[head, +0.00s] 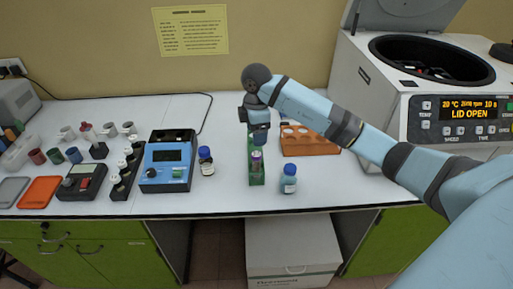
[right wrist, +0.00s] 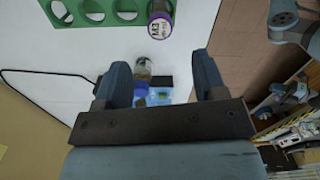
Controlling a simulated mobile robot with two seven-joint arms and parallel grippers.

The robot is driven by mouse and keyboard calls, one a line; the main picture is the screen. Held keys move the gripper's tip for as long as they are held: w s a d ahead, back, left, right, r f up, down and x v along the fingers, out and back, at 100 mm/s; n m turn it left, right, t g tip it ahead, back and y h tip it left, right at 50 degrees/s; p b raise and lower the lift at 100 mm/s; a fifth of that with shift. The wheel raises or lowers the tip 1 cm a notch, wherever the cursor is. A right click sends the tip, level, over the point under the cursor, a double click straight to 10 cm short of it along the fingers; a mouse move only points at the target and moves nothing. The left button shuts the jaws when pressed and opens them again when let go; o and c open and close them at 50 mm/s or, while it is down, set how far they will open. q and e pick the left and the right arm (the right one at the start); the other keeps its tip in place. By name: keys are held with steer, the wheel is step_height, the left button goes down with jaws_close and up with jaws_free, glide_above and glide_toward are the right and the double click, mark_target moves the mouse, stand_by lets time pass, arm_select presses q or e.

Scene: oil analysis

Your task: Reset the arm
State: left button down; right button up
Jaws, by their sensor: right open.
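My right arm comes in from the right in the head view. Its gripper (head: 260,138) points down over the back part of the green rack (head: 257,178), above the bench top. In the right wrist view the two fingers (right wrist: 162,62) stand apart with nothing held between them. A purple-capped tube (head: 256,160) stands in the rack in the head view; in the wrist view this tube (right wrist: 159,20) is beside the rack's row of empty holes (right wrist: 115,12), clear of the fingers. My left gripper is not in view.
A blue-capped bottle (head: 289,180) stands right of the rack, another dark bottle (head: 206,161) left of it by the blue device (head: 167,163). An orange rack (head: 308,141) lies behind my forearm. The centrifuge (head: 432,85) at right has its lid open.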

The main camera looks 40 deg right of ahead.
steer(key=s+a+n+t+y+p, duration=0.1)
steer(key=s+a+n+y, duration=0.3)
steer(key=a+y, duration=0.65)
steer(key=s+a+n+t+y+p, duration=0.25)
steer(key=s+a+y, duration=0.5)
steer(key=a, duration=0.65)
steer(key=s+d+f+m+t+h+p, duration=0.1)
steer(key=s+d+f+m+t+h, duration=0.2)
steer(key=s+f+m+h, duration=0.4)
steer(key=s+d+f+m+t+h+p, duration=0.1)
steer(key=s+d+f+m+t+h, duration=0.3)
steer(key=s+f+m+h, duration=0.3)
step_height(320, 180, down, 6)
steer(key=s+m, duration=0.1)
steer(key=m, duration=0.2)
steer(key=shift+s+d+h, duration=0.25)
steer(key=shift+s+h, duration=0.05)
steer(key=shift+h, duration=0.1)
steer(key=shift+m+t, duration=0.25)
